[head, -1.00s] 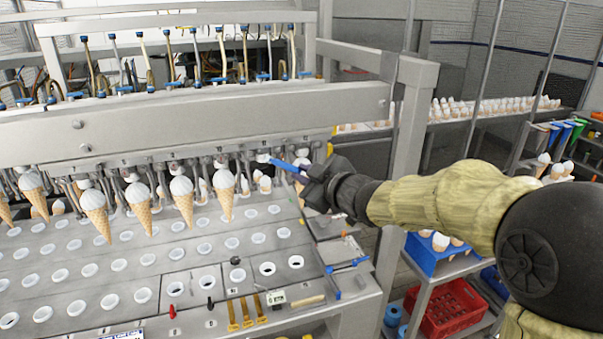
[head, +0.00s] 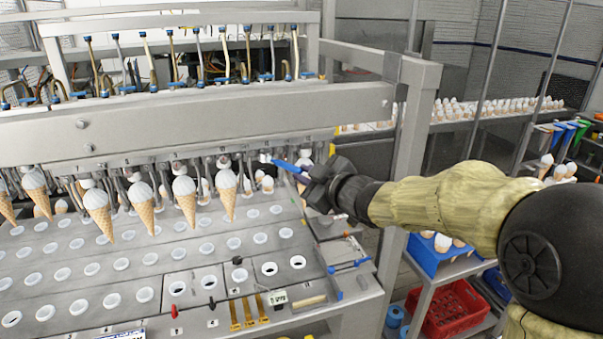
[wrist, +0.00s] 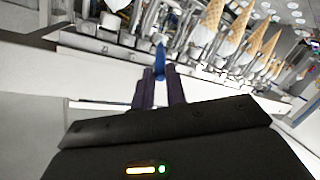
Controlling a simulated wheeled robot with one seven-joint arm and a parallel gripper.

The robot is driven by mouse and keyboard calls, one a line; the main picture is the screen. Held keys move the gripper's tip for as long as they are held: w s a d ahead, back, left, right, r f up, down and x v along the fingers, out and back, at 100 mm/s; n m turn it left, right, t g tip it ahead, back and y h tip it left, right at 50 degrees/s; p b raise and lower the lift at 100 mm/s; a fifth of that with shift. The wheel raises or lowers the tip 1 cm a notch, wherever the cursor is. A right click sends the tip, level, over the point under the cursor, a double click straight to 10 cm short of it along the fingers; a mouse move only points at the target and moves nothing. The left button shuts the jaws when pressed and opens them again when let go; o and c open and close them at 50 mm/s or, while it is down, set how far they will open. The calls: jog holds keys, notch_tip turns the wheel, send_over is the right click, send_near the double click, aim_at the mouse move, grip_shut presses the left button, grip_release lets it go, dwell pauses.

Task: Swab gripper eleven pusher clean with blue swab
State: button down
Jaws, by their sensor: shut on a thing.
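My gripper (head: 303,174) is shut on a blue swab (head: 284,166) in the head view. The swab points left, with its pale tip (head: 266,158) up among the metal grippers under the machine's beam. Whether the tip touches a pusher is too small to tell. In the wrist view my gripper's dark fingers (wrist: 159,90) hold the blue swab (wrist: 160,62) between them, pointing at the row of metal grippers (wrist: 172,20). Several cones (head: 228,192) hang from the row to the left of the swab. The number of the gripper at the swab cannot be read.
Below the row lies a deck (head: 130,262) with several white-rimmed holes. Small tools and a blue-handled item (head: 350,266) lie at its right end. A frame post (head: 412,150) stands right behind my wrist. A shelf with a blue bin (head: 428,256) and red crate (head: 450,308) stands at right.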

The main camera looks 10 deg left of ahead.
dwell(0.3)
jog(key=s+d, duration=0.3)
jog(key=s, duration=0.2)
jog(key=shift+d+b, duration=0.15)
jog(key=shift+b, duration=0.15)
jog(key=shift+s, duration=0.1)
jog(key=shift+s+d, duration=0.4)
jog(key=shift+s, duration=0.25)
jog(key=shift+s+d, duration=0.4)
jog(key=shift+s, duration=0.2)
